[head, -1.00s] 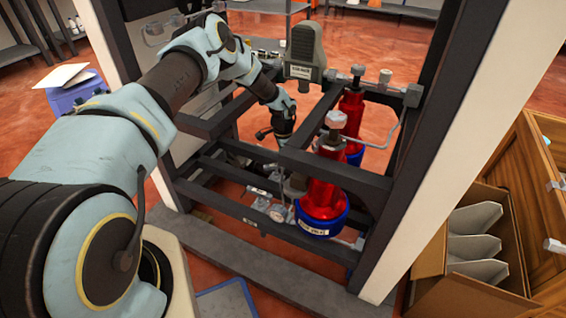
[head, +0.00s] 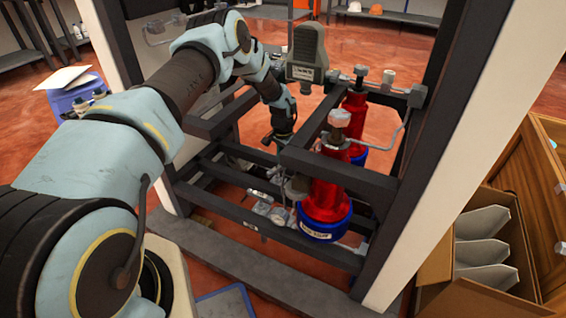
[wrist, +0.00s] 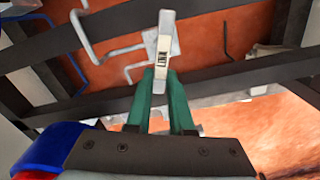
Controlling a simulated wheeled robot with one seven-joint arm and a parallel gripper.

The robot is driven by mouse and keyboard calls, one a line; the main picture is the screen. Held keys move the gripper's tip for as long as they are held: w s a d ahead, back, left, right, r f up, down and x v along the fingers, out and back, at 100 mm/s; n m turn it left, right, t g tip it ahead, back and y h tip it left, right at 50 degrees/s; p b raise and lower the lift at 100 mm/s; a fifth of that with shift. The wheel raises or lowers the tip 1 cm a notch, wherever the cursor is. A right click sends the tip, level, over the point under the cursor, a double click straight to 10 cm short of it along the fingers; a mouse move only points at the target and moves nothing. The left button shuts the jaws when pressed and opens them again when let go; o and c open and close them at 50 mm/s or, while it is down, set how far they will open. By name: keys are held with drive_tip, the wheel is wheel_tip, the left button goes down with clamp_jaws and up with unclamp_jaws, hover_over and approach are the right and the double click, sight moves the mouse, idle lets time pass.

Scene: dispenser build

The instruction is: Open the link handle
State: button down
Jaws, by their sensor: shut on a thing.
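In the wrist view, my gripper (wrist: 164,82) has two green fingers closed on a pale, narrow handle with a small dark-lettered label (wrist: 163,55). The handle stands out from a dark frame bar, and its lettering is too small to read surely. In the head view my arm reaches down into the dark frame, left of the front red cylinder (head: 325,185) with its blue base (head: 323,226). The fingers and the held handle cannot be made out clearly there, among the bars and fittings.
Dark frame bars (head: 335,176) surround the wrist closely. A bent grey rod (wrist: 90,40) lies left of the handle. A blue part (wrist: 48,150) is close at lower left in the wrist view. A box with white dividers (head: 483,252) stands at right.

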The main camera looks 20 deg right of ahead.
drive_tip(key=c, duration=0.8)
unclamp_jaws()
wheel_tip(320, 180, up, 11)
drive_tip(key=p, duration=0.1)
drive_tip(key=shift+f, duration=0.1)
